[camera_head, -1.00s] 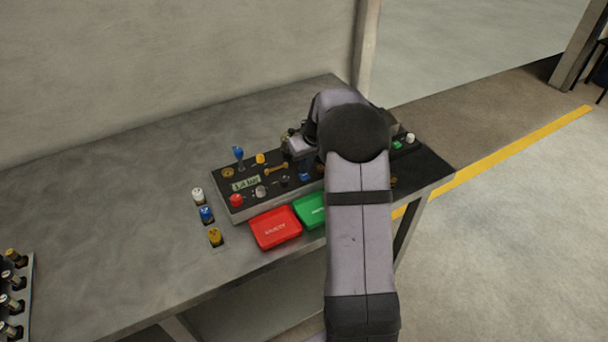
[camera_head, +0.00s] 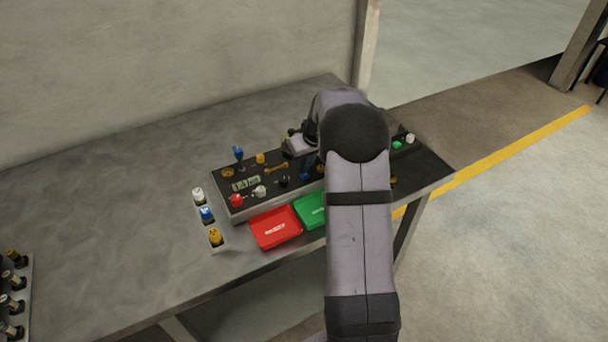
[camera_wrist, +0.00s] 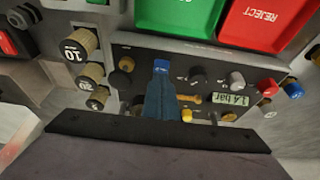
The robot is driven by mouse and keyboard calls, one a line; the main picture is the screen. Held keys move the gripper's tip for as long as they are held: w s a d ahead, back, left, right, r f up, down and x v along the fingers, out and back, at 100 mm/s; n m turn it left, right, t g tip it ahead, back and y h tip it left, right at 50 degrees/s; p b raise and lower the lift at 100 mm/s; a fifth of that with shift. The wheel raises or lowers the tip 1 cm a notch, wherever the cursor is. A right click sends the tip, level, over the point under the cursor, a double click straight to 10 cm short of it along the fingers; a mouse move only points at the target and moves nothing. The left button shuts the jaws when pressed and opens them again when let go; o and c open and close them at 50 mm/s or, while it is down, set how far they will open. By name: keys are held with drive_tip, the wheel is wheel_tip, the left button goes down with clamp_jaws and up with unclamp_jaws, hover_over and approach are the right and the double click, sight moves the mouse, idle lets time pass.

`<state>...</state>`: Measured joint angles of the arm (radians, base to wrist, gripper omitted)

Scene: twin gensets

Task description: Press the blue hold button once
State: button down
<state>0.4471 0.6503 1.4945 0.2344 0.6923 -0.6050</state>
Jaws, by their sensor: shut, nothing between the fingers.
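The blue hold button (camera_wrist: 161,65) shows in the wrist view as a small blue patch just past my fingertips, on the dark panel of the control box (camera_head: 232,211). My gripper (camera_wrist: 161,76) is shut and empty, its bluish-grey fingers pointing at the button and covering part of it.
A blue-topped lever (camera_head: 238,153), red knob (camera_head: 236,200), display (camera_head: 246,183) and brass-coloured handle (camera_head: 276,168) share the panel. Red (camera_head: 275,228) and green (camera_head: 311,210) trays lie in front. Several coloured knobs (camera_head: 206,214) stand at left.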

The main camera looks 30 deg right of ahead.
sight(306, 175)
drive_tip(key=shift+f+b, duration=0.5)
drive_tip(key=shift+f, duration=0.2)
idle(0.7)
drive_tip(key=shift+r, duration=0.15)
wheel_tip(306, 175, up, 12)
drive_tip(key=p, duration=0.8)
drive_tip(key=shift+p, duration=0.35)
idle(0.7)
drive_tip(key=s+a+f+m+g, duration=0.25)
drive_tip(key=s+f, duration=0.25)
drive_tip(key=s, duration=0.3)
drive_tip(key=s+a+f+m+g, duration=0.25)
drive_tip(key=s+a+f, duration=0.2)
drive_tip(key=s, duration=0.45)
drive_tip(key=s+a+r+n+b, duration=0.1)
drive_tip(key=s+a, duration=0.4)
drive_tip(key=s, duration=0.3)
drive_tip(key=s+a+n+b, duration=0.1)
drive_tip(key=s+a+n, duration=0.1)
drive_tip(key=s+a, duration=0.4)
drive_tip(key=shift+w+a+r+n+t, duration=0.25)
drive_tip(key=shift+a+r+n, duration=0.25)
drive_tip(key=shift+a+r, duration=0.2)
drive_tip(key=shift+w+a+r+n+t, duration=0.25)
drive_tip(key=shift+a+r+n, duration=0.25)
drive_tip(key=shift+a+r, duration=0.2)
